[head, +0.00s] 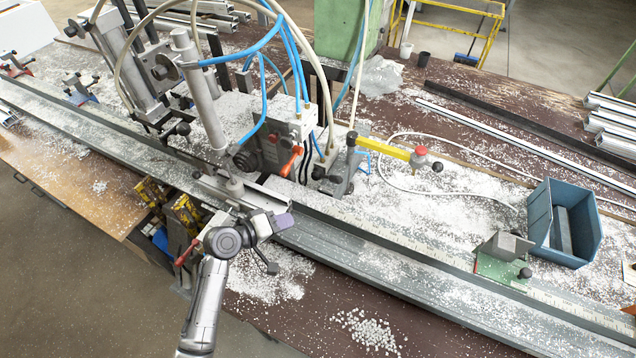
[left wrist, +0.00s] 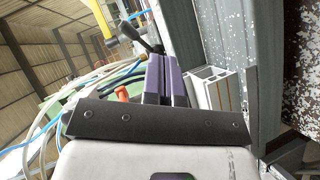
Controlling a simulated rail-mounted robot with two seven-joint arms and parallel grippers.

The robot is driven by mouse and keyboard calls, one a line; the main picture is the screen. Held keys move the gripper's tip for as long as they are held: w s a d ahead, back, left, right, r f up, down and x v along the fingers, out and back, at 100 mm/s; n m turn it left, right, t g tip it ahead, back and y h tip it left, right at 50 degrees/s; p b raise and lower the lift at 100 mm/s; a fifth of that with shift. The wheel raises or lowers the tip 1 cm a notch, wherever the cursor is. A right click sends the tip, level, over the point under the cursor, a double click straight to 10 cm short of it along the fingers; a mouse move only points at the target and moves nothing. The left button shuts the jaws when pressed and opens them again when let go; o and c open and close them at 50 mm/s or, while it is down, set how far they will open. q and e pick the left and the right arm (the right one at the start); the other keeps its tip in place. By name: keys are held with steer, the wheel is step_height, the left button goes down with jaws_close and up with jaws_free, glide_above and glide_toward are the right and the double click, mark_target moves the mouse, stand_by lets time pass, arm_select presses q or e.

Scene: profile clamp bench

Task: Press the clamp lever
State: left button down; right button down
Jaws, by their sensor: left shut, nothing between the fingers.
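An orange-red lever (head: 290,162) sits on the front of the grey clamp block (head: 270,150) in the head view. A small orange part, likely the same lever, shows in the left wrist view (left wrist: 121,94), partly hidden behind my gripper. A black-knobbed handle (head: 351,140) stands to its right; I cannot tell for certain which is the clamp lever. My left gripper (head: 284,222) has purple fingers, closed together and empty. It is over the near side of the rail, in front of and below the orange lever, and apart from it. My right gripper is not in view.
A pale profile (left wrist: 213,88) lies beside my fingers in the wrist view. A vertical cylinder (head: 203,100) and blue hoses (head: 272,40) rise behind my gripper. A yellow arm with a red button (head: 420,151) and a blue bin (head: 565,222) are to the right. White chips cover the bench.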

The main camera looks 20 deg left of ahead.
mark_target(332, 181)
arm_select(q)
steer(key=shift+w+a+r+n+t, duration=0.15)
steer(key=shift+w+r+n+t, duration=0.25)
steer(key=shift+n, duration=0.5)
steer(key=shift+w+a+r+n+t, duration=0.2)
steer(key=shift+r+n+t, duration=0.3)
steer(key=shift+n, duration=0.4)
steer(key=shift+w+a+r+n+t, duration=0.1)
steer(key=shift+w+r+n+t, duration=0.3)
steer(key=shift+n, duration=0.5)
steer(key=shift+s, duration=0.1)
steer(key=x, duration=1.3)
steer(key=shift+r+b, duration=0.2)
steer(key=shift+b, duration=0.1)
steer(key=shift+w+d, duration=0.25)
steer(key=shift+w, duration=0.2)
